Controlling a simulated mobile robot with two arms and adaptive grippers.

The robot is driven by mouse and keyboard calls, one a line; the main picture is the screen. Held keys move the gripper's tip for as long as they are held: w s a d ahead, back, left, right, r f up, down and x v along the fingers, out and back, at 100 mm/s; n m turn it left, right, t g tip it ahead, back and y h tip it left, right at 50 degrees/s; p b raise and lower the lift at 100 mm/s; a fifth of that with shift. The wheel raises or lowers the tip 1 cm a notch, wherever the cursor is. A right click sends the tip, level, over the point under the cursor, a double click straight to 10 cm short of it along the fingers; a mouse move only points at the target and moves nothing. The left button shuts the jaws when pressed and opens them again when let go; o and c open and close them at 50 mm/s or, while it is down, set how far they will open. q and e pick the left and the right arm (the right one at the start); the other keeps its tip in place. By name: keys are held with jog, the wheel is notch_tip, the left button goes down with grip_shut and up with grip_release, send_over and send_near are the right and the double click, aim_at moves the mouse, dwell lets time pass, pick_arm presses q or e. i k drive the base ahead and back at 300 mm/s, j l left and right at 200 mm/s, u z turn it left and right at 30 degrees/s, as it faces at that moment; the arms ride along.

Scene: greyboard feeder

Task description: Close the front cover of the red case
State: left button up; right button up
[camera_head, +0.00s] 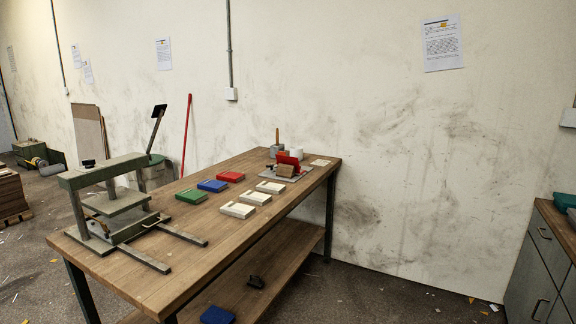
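A red case (291,160) stands on a grey board (299,177) near the far right end of the wooden workbench. A red panel of it appears raised and tilted, and a brown block (285,171) sits in front and hides part of it. It is too small to tell how the front cover stands. Another red piece (231,176) lies flat on the bench further left. Neither of my grippers is in view.
On the wooden workbench (160,278), a green piece (191,196), a blue piece (212,186) and several white pieces (238,210) lie flat. A grey-green press (115,200) fills the left end. A drawer cabinet (538,265) stands at right; the floor between is mostly clear.

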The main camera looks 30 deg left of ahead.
aim_at(290, 161)
jog(key=u, duration=0.7)
jog(key=i+l+u, duration=0.2)
jog(key=i+u, duration=0.3)
jog(key=i+l+u, duration=0.35)
jog(key=u, duration=0.15)
jog(key=i+l+u, duration=0.35)
jog(key=l+u, duration=0.15)
